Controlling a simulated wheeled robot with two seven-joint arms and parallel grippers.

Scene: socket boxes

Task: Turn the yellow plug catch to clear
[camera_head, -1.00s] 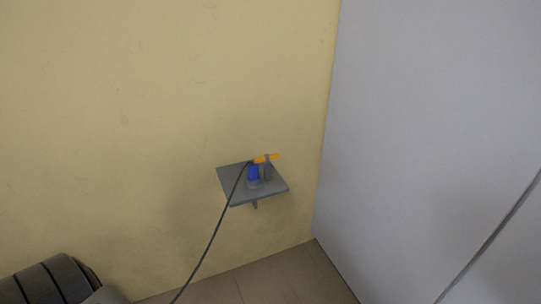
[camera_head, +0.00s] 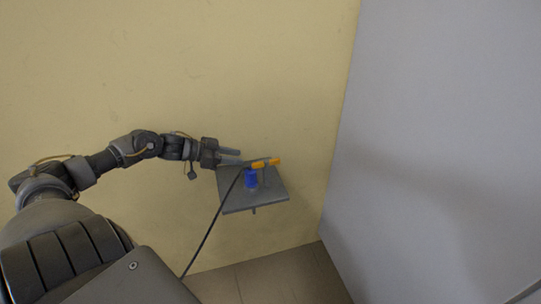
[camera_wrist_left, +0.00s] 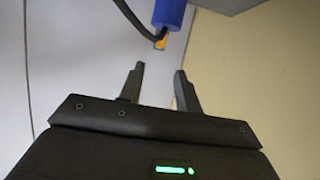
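The yellow plug catch (camera_head: 266,163) is a short orange-yellow bar lying across the top of the blue plug (camera_head: 251,179) on a small grey wall shelf (camera_head: 272,198). In the left wrist view the blue plug (camera_wrist_left: 169,14) is at the top, with a bit of the yellow catch (camera_wrist_left: 160,43) at its end. My left gripper (camera_head: 236,157) is left of the plug, its fingers pointing toward the catch. In the left wrist view its two fingers (camera_wrist_left: 160,72) are apart with nothing between them. My right gripper is not in view.
A dark cable (camera_head: 210,228) runs from the plug down toward the floor, in front of the shelf. The yellow wall (camera_head: 200,60) is behind the shelf. A large pale grey panel (camera_head: 440,130) stands to the right.

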